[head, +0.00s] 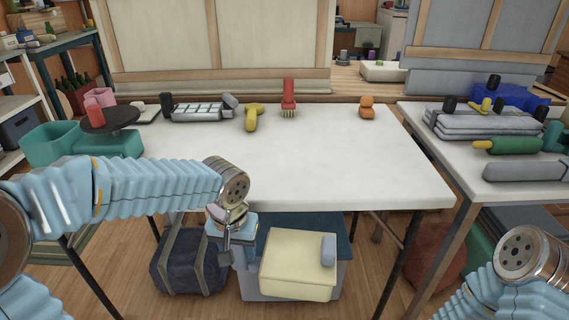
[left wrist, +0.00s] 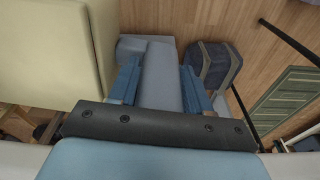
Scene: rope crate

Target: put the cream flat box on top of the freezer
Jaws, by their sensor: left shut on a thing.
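The cream flat box (head: 291,266) is under the white table in the head view, above a grey-blue box (head: 265,298) that may be the freezer. A small grey block (head: 328,250) shows on its right end. My left gripper (head: 228,248) hangs at the table's front edge, left of the cream box. In the left wrist view the cream box (left wrist: 50,60) is to the left of the fingers, apart from them. There my left gripper (left wrist: 160,80) is shut on a grey-blue thing (left wrist: 163,70), whose far end is hard to identify. My right gripper is out of view.
The white table (head: 330,165) holds a grey tray (head: 197,112), a yellow tool (head: 252,117), a red brush (head: 288,95) and an orange item (head: 367,107), with its front clear. A dark strapped bag (head: 188,262) stands left of the cream box. A second table (head: 435,145) stands right.

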